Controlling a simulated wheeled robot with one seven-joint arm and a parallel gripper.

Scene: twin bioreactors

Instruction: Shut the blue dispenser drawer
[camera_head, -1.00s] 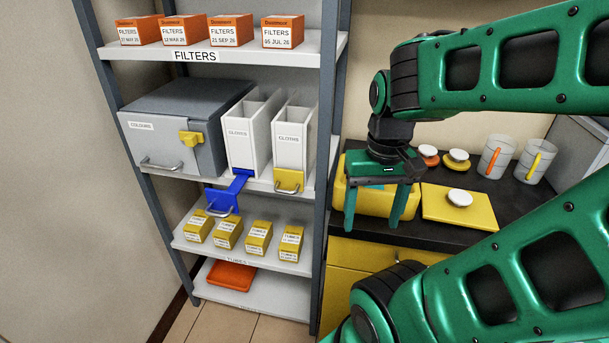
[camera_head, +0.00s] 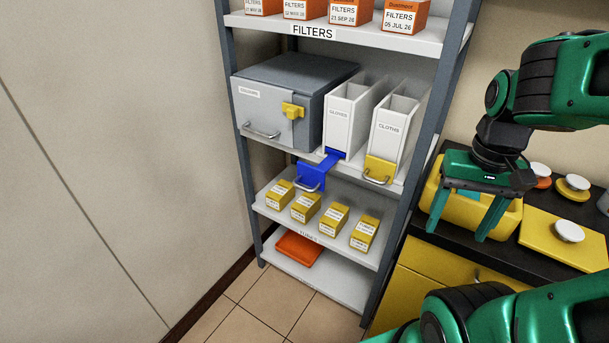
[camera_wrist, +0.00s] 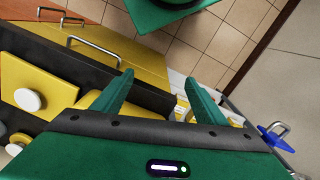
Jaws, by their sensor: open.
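The blue dispenser drawer (camera_head: 313,175) sticks out from the bottom front of the left white dispenser (camera_head: 348,118) on the middle shelf. It has a metal handle on its front. It also shows at the right edge of the wrist view (camera_wrist: 275,140). The yellow drawer (camera_head: 380,170) of the right white dispenser sits close against its front. My gripper (camera_head: 456,230) is open and empty, its fingers pointing down above the dark counter's front edge, to the right of the shelf and apart from the drawer. Its fingers show in the wrist view (camera_wrist: 157,92).
A grey box (camera_head: 290,100) with a yellow latch stands left of the dispensers. Yellow tube boxes (camera_head: 333,219) stand on the shelf below. The shelf's right upright (camera_head: 405,215) stands between my gripper and the drawers. Floor (camera_head: 270,305) in front is clear.

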